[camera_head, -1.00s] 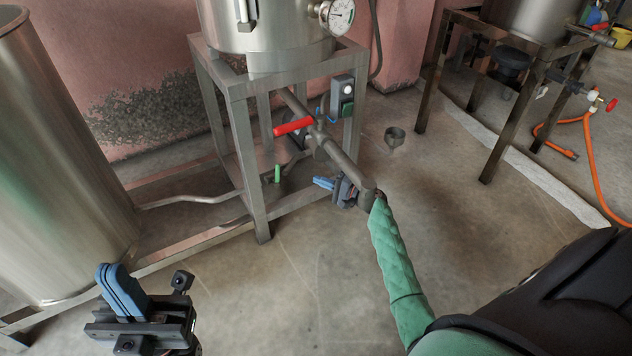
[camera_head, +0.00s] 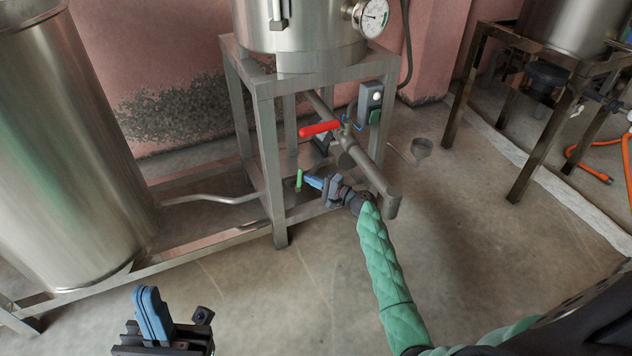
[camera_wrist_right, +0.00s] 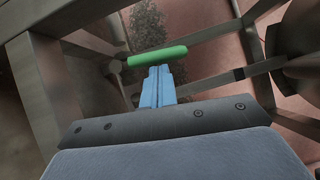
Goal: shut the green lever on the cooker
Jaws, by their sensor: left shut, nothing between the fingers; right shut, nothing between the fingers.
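The green lever (camera_head: 299,180) stands upright low under the cooker (camera_head: 300,22), beside a leg of its steel frame. In the right wrist view the green lever (camera_wrist_right: 158,57) lies across the picture just beyond my fingertips. My right gripper (camera_head: 313,182) is shut and empty, with its blue fingertips close to the right side of the lever. In the right wrist view my gripper (camera_wrist_right: 158,72) overlaps the lever's lower edge; I cannot tell whether they touch. My left gripper (camera_head: 146,292) is shut and empty at the lower left, far from the cooker.
A red lever (camera_head: 320,129) sits on the pipe (camera_head: 368,168) above my right gripper. The steel frame (camera_head: 268,160) surrounds the area. A steel tank (camera_head: 75,150) stands left. An orange hose (camera_head: 590,172) lies right. The floor in front is clear.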

